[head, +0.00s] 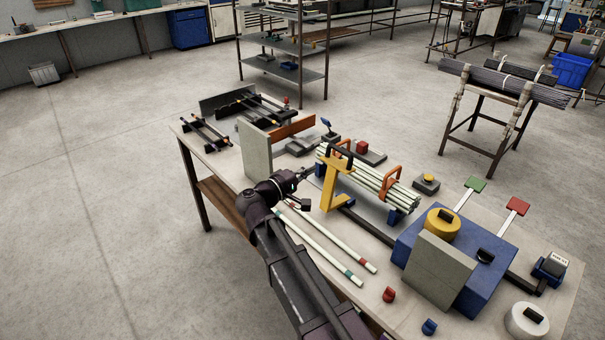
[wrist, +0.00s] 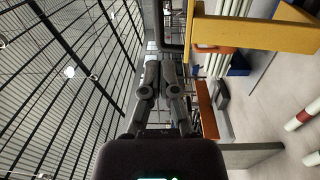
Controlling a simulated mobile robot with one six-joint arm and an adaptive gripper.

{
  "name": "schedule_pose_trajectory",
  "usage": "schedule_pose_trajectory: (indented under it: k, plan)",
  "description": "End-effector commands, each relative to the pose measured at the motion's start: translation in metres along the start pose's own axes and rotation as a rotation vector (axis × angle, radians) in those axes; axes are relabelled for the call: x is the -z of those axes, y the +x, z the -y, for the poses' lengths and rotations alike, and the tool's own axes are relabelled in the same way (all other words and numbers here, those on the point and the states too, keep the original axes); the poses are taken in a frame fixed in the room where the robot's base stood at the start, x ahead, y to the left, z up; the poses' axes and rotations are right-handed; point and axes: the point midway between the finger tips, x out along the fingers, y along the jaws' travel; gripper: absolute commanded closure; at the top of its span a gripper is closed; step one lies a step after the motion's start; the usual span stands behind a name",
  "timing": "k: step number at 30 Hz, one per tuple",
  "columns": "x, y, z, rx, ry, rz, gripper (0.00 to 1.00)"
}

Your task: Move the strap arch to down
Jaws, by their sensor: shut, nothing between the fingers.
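My gripper (head: 308,173) is shut and empty, just left of the arch in the head view. In the wrist view my gripper's fingertips (wrist: 161,62) are together, below the dark handle. I cannot tell whether they touch it. The arch's lower far side is partly hidden.
An orange clamp (head: 391,181) sits over the bundle. A grey upright plate (head: 254,149) stands left of my gripper. Two loose rods (head: 325,246) lie in front. A blue box with a yellow reel (head: 442,225) stands at the right, near green and red paddles (head: 475,184).

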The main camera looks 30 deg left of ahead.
Motion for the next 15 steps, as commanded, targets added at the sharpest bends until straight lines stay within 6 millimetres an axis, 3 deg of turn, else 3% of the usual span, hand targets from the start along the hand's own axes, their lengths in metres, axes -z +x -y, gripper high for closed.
schedule_pose_trajectory:
  k: [15]
  plan:
    - [0.0,0.076,0.0,0.0,0.0,0.004,1.0]
